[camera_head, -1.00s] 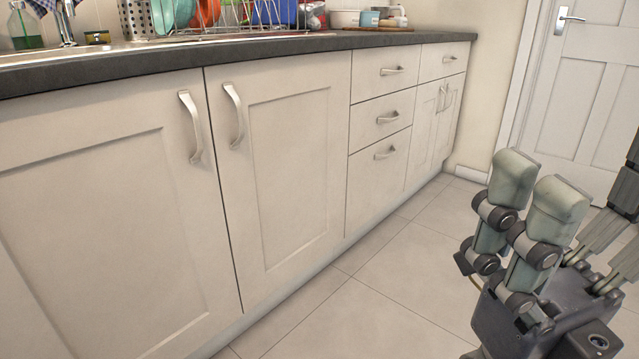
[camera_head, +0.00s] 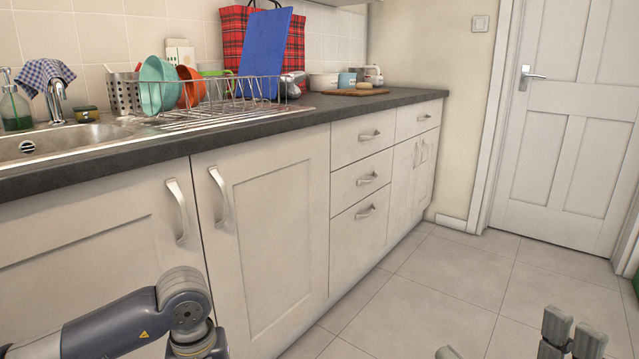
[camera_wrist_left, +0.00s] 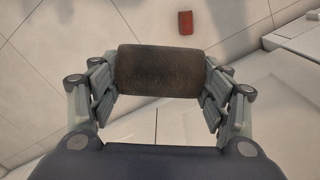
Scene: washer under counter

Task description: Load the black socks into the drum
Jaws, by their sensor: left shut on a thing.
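In the left wrist view, my left gripper (camera_wrist_left: 160,88) is shut on a dark, brownish-black textured bundle (camera_wrist_left: 158,71), which looks like the black socks. The bundle lies crosswise between the fingers, above the tiled floor. In the head view, my left forearm shows at the lower left, but its gripper is out of frame. My right gripper (camera_head: 510,345) shows only its fingertips at the bottom right edge, spread apart with bare floor between them. The washer and its drum are not recognisable in either view.
Cream cabinets (camera_head: 270,230) line the left under a dark counter (camera_head: 330,108) with a sink and dish rack. A white door (camera_head: 560,130) stands at the back right. A small red object (camera_wrist_left: 186,22) lies on the floor in the wrist view. Open tiled floor (camera_head: 450,275) lies between.

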